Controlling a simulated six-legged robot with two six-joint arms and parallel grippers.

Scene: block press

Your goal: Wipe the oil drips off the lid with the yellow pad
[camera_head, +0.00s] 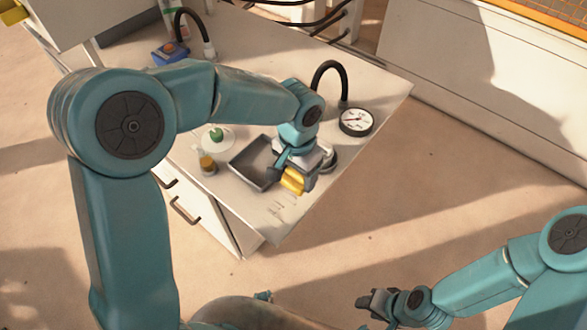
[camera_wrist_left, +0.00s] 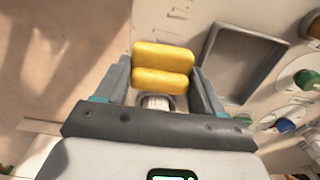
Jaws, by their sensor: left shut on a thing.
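My left gripper (camera_head: 291,177) is shut on the yellow pad (camera_head: 293,181) and holds it over the near end of the pale bench top. In the left wrist view the pad (camera_wrist_left: 163,56) sits between both fingers and shows as two yellow bands. A round metal piece (camera_wrist_left: 156,102), which may be the lid, shows partly below the pad; the gripper hides much of it. I cannot make out oil drips. Whether the pad touches a surface is unclear. My right gripper (camera_head: 374,303) is low in the head view, away from the bench; its jaw state is unclear.
A grey tray (camera_head: 237,172) is left of the left gripper. Nearby are an amber jar (camera_head: 207,165) and a white dish (camera_head: 225,146) with a green thing. A pressure gauge (camera_head: 356,121) and black hose (camera_head: 331,67) stand behind. The bench's near corner is mostly clear.

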